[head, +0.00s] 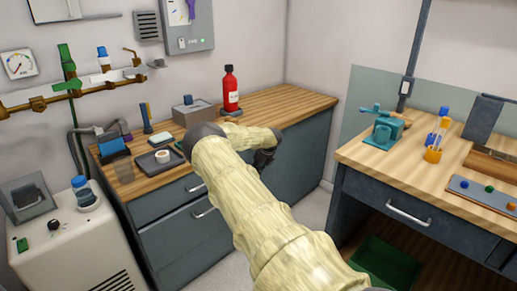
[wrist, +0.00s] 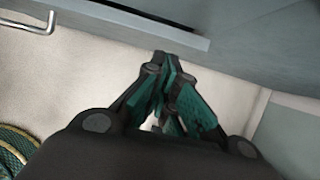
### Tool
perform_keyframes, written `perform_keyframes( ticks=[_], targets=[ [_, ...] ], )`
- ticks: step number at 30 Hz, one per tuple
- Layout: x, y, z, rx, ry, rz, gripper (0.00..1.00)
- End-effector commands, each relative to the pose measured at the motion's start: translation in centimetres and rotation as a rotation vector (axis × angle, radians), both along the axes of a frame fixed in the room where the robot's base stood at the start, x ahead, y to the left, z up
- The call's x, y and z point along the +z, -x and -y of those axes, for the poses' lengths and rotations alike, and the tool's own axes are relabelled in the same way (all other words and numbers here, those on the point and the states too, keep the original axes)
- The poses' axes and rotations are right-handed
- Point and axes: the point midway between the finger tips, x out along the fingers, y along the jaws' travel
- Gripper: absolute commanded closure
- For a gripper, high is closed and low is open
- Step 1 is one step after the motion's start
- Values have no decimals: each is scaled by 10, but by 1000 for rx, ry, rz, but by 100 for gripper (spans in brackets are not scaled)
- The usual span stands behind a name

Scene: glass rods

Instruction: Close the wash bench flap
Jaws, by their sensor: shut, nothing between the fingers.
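The bench with the wooden top (head: 285,103) stands along the back wall in the head view, and I take it to be the wash bench. Its grey-blue front has a drawer (head: 165,205) with a bar handle and another handled front (head: 185,238) below. I cannot clearly make out which panel is the flap or how far it stands open. My gripper (head: 265,163) is in front of the bench's right part, partly hidden by my arm. In the wrist view my gripper (wrist: 165,70) is shut and empty, its tips close to the edge of a grey panel (wrist: 140,18); contact is unclear.
A red bottle (head: 231,88), a dark tray (head: 160,161) and small items stand on the bench. At right is a wooden-topped workbench (head: 360,157) with a green crate (head: 385,262) beneath. A narrow floor strip (head: 312,207) is clear between. A coiled green hose (wrist: 15,150) shows in the wrist view.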

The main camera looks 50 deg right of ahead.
Motion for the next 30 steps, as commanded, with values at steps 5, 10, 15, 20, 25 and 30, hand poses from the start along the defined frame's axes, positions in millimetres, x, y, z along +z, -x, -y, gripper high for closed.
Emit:
perform_keyframes(
  ticks=[5, 10, 15, 20, 25, 30],
  targets=[
    [33, -7, 3, -2, 0, 2, 100],
    [49, -13, 2, -6, -3, 2, 87],
    [36, 6, 11, -167, -102, 54, 81],
    [0, 45, 20, -529, -349, 163, 81],
    [-41, 80, 13, -940, -676, 266, 81],
    [-80, 103, -7, -1323, -1038, 326, 81]
  ],
)
